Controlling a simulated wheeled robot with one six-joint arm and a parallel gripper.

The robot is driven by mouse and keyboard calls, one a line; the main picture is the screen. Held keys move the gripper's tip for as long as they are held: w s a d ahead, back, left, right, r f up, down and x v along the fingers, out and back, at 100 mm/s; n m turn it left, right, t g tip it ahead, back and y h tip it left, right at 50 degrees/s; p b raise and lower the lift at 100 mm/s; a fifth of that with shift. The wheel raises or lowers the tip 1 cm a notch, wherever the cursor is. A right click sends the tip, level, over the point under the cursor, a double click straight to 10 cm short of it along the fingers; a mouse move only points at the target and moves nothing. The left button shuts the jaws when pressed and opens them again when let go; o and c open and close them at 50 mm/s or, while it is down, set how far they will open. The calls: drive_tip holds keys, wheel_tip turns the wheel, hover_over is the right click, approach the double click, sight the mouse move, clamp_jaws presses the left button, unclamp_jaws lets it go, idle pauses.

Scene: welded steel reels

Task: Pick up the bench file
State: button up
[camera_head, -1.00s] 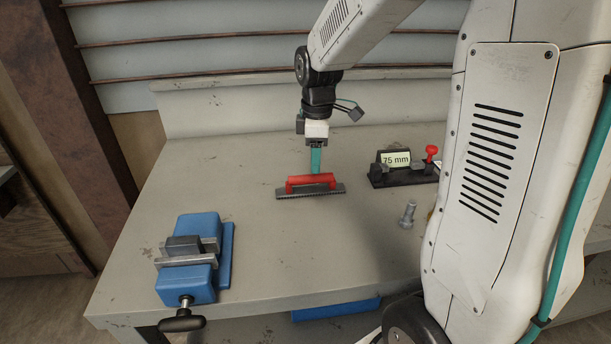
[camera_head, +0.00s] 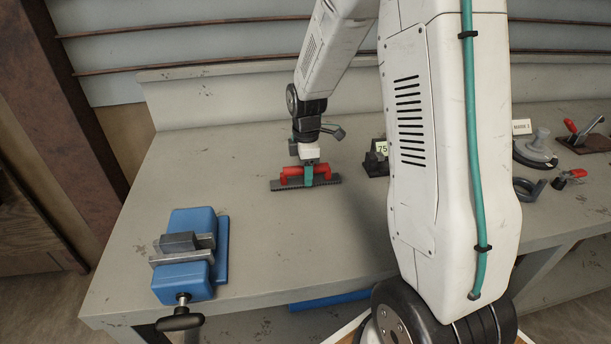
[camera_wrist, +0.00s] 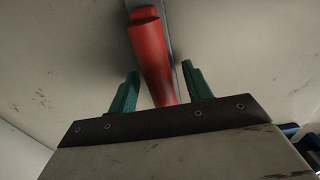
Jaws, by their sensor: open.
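The bench file (camera_head: 331,182) lies on the workbench, a dark ridged bar with a raised red handle (camera_head: 290,172) on top. My gripper (camera_head: 308,181) is down at the handle's middle, its green fingers in front of the red grip. In the wrist view the fingers of my gripper (camera_wrist: 160,82) are spread apart, one on each side of the red handle (camera_wrist: 150,55). A gap shows between the handle and the left finger; the right finger is closer to it. The lower part of the file is partly hidden by the handle and my gripper.
A blue vise (camera_head: 186,255) stands at the bench's front left. A black fixture with a "75" label (camera_head: 377,158) is right of the file, partly hidden by my arm. The bench (camera_head: 230,150) is clear left of the file.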

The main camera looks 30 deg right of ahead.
clamp_jaws()
idle(0.3)
drive_tip(key=shift+w+r, duration=0.1)
drive_tip(key=shift+r, duration=0.35)
wheel_tip(320, 180, up, 3)
drive_tip(key=shift+f, duration=0.1)
drive_tip(key=s, duration=0.5)
drive_tip(key=s+r, duration=0.1)
drive_tip(key=s, duration=1)
drive_tip(key=shift+d+r, duration=0.1)
drive_tip(key=shift+r, duration=0.05)
